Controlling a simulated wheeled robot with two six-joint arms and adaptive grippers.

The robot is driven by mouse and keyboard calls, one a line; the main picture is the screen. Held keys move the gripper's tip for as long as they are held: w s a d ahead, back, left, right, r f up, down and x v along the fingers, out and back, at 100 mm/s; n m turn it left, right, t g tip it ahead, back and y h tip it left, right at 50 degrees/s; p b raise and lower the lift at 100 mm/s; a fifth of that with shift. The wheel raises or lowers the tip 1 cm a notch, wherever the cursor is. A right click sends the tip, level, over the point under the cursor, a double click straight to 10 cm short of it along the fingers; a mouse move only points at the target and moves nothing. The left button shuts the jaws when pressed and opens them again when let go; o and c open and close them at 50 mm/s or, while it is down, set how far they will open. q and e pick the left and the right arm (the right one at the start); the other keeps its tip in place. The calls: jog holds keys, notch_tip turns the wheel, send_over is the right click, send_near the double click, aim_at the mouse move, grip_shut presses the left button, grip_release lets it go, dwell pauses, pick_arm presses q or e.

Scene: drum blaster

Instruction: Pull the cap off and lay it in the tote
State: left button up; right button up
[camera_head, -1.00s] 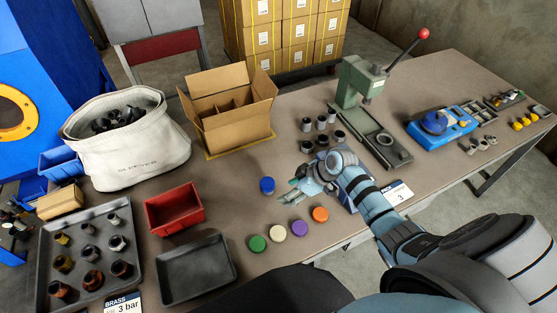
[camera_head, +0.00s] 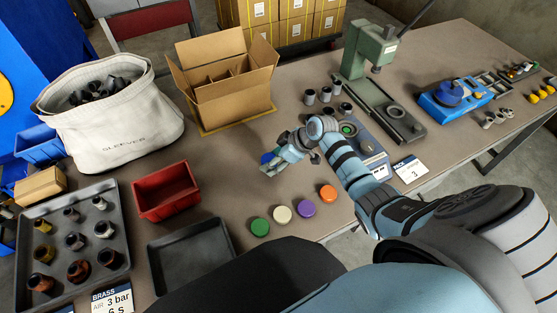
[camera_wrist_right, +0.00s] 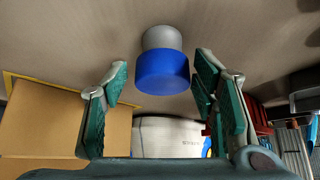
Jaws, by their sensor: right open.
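A blue cap (camera_wrist_right: 163,73) sits on a grey round part (camera_wrist_right: 162,38), seen in the right wrist view between and ahead of my right gripper's fingers. Which container is the tote is not labelled; a red open bin (camera_head: 166,191) and a white canvas bag (camera_head: 115,127) stand to the left. My left gripper is not in view.
Green, cream, purple and orange discs (camera_head: 282,214) lie in front of the gripper. An empty dark tray (camera_head: 190,250) and a tray of brass parts (camera_head: 119,215) lie left. A cardboard box (camera_head: 232,105) stands behind; a green press (camera_head: 372,50) stands right.

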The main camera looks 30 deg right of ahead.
jog(key=shift+s+r, duration=0.2)
jog(key=shift+c, duration=0.8)
jog(key=c, duration=0.8)
pick_arm(q)
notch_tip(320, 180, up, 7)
jog(key=p, duration=0.7)
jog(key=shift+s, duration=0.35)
pick_arm(e)
notch_tip(320, 180, up, 7)
jog(key=shift+r, duration=0.1)
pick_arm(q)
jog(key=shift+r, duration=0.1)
